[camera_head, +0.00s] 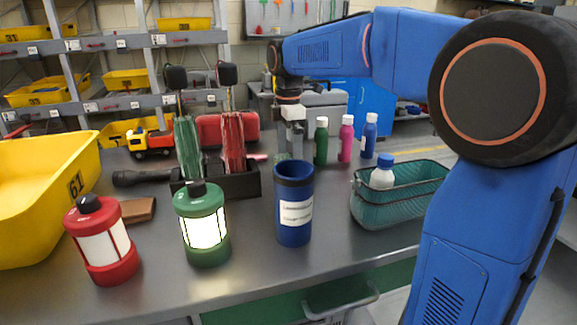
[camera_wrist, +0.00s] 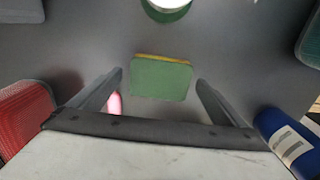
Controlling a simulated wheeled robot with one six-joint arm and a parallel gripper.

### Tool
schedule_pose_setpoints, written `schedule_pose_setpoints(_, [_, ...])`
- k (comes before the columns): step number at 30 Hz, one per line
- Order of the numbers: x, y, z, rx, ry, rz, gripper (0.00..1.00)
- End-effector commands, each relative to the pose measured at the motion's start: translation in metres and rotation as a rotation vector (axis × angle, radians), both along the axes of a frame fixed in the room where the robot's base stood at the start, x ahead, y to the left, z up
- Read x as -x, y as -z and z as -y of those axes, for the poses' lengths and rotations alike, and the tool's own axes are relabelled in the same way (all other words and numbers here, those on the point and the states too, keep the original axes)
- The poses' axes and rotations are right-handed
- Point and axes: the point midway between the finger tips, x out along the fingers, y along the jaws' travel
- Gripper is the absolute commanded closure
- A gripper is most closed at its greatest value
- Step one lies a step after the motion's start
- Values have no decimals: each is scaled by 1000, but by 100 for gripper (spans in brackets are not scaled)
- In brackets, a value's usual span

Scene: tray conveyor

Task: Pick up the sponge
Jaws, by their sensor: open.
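The sponge (camera_wrist: 160,80) lies flat on the grey table in the wrist view, a green pad with a yellow edge along its upper side. My gripper (camera_wrist: 160,86) is open, its two dark fingers apart to the left and right of the sponge, with nothing held. In the head view my gripper (camera_head: 291,143) points down behind the blue canister (camera_head: 294,205). Only a small greenish part of the sponge (camera_head: 283,156) shows there, under the gripper; the canister hides the rest.
Green (camera_head: 321,141), pink (camera_head: 346,138) and blue (camera_head: 369,136) bottles stand right of my gripper. A teal mesh basket (camera_head: 385,213) holds a white bottle. A black holder (camera_head: 243,182) with red and green columns is left. Green (camera_head: 203,255) and red (camera_head: 102,270) lanterns stand in front.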

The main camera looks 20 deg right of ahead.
Motion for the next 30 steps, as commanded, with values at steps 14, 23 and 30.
schedule_pose_setpoints(14, [0,4,0,0,0,0,47])
schedule_pose_setpoints(23, [0,4,0,0,0,0,51])
schedule_pose_setpoints(30, [0,-13,0,0,0,1,51])
